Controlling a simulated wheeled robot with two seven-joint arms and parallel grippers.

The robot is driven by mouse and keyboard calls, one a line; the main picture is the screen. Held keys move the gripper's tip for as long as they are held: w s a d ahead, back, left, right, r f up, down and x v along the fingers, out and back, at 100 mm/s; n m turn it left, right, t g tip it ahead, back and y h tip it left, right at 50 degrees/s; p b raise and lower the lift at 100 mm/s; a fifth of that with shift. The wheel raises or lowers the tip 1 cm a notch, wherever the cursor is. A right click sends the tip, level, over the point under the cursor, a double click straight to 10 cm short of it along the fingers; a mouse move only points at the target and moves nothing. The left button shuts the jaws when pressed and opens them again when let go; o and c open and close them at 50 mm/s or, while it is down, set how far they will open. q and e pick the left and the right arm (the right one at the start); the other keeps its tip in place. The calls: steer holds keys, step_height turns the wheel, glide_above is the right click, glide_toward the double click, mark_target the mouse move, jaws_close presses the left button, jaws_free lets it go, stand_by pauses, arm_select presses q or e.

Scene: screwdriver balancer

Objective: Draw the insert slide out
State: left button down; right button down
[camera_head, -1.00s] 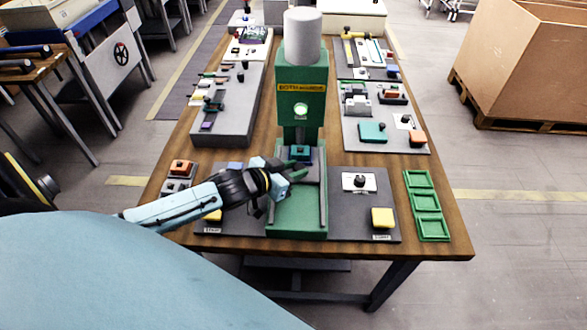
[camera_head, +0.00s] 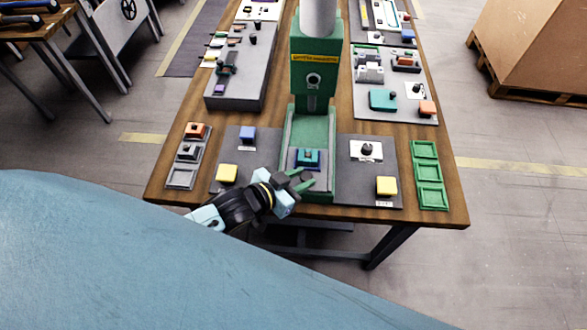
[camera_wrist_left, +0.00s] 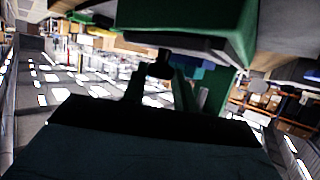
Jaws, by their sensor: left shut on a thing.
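The insert slide (camera_head: 323,160) is a dark grey plate carrying a teal block (camera_head: 308,157). It sits near the front end of the green track (camera_head: 316,125) of the green press (camera_head: 314,70), clear of the press head. My left gripper (camera_head: 303,183) reaches in from the left at the slide's front edge. In the left wrist view, its fingers (camera_wrist_left: 160,78) are closed around a dark round knob (camera_wrist_left: 160,66) below the slide's grey edge. In the head view the knob is hidden by the fingers. My right gripper is not in view.
Yellow buttons flank the track, left (camera_head: 227,173) and right (camera_head: 386,185). A black knob (camera_head: 367,150) stands on a white plate to the right. A green three-pocket tray (camera_head: 428,175) lies at the right, and a grey tray (camera_head: 187,158) with an orange part at the left.

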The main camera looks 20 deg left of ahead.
arm_select(q)
steer(key=shift+s+d+f, duration=0.1)
steer(key=shift+s, duration=0.1)
steer(key=c, duration=1.5)
jaws_free()
steer(key=o, duration=0.4)
steer(key=shift+s, duration=0.1)
steer(key=shift+c, duration=0.2)
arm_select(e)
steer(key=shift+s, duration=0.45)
arm_select(q)
steer(key=v, duration=1.3)
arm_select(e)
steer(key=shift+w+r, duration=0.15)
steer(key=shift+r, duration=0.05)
